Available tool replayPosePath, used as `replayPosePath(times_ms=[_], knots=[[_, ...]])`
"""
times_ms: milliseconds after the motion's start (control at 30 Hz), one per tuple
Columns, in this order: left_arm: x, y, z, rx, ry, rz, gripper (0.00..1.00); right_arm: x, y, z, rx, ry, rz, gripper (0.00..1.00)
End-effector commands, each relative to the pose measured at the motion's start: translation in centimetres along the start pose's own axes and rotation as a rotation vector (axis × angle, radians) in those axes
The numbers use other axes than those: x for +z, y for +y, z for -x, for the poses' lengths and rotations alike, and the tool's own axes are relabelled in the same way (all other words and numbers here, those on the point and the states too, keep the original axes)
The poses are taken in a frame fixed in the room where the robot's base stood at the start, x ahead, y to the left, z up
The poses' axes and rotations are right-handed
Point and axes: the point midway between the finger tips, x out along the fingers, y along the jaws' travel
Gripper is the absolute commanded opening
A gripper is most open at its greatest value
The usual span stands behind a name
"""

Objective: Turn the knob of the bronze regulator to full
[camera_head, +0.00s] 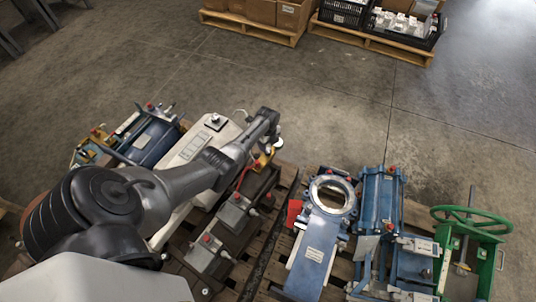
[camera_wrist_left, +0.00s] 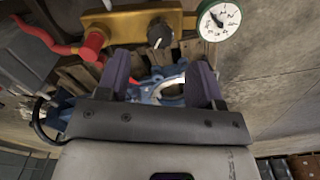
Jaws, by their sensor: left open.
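The bronze regulator (camera_wrist_left: 125,25) lies across the top of the left wrist view. It has a dark round knob (camera_wrist_left: 160,36) with a pale mark near its lower edge, a white-faced gauge (camera_wrist_left: 220,20) at its right end and a red fitting (camera_wrist_left: 92,45) on the left. In the head view a small part of the regulator (camera_head: 264,159) shows beside my wrist. My left gripper (camera_wrist_left: 162,66) is open, with its two dark fingers apart and nothing between them. The knob appears beyond the fingertips, roughly centred between them and not touching. My right gripper is not in view.
A blue valve with a round flange (camera_head: 315,245), blue cylinders (camera_head: 379,205) and a green handwheel (camera_head: 472,222) stand to the right on the pallet. Dark boxes (camera_head: 234,212) lie below the regulator. A red hose (camera_wrist_left: 38,34) runs left from the fitting. Bare floor lies beyond.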

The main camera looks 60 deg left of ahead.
Motion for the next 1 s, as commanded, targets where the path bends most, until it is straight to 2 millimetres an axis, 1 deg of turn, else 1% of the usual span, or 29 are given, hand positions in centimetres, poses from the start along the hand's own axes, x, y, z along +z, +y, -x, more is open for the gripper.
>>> replayPosePath(times_ms=[33, 100, 300, 400, 600, 933, 967, 1000], knots=[[0.0, 0.0, -1.7, 0.001, 0.001, 0.0, 0.6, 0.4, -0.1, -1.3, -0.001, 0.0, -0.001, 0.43], [0.0, 0.0, -2.7, 0.0, 0.0, 0.0, 0.6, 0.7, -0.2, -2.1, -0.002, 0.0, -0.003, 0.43], [0.0, 0.0, -5.1, -0.001, 0.0, 0.0, 0.6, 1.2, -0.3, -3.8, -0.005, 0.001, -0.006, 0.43], [0.0, 0.0, -5.8, 0.0, -0.001, -0.001, 0.6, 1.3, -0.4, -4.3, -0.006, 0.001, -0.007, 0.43], [0.0, 0.0, -6.5, 0.0, -0.001, -0.001, 0.6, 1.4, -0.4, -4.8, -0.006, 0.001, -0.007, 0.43], [0.0, 0.0, -6.5, -0.001, -0.001, -0.001, 0.6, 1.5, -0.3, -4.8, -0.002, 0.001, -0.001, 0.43], [0.0, 0.0, -6.5, 0.0, -0.001, -0.001, 0.59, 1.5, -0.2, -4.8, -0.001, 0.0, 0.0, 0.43], [0.0, 0.0, -6.5, 0.0, -0.001, -0.001, 0.56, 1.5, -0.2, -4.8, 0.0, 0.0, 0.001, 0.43]])
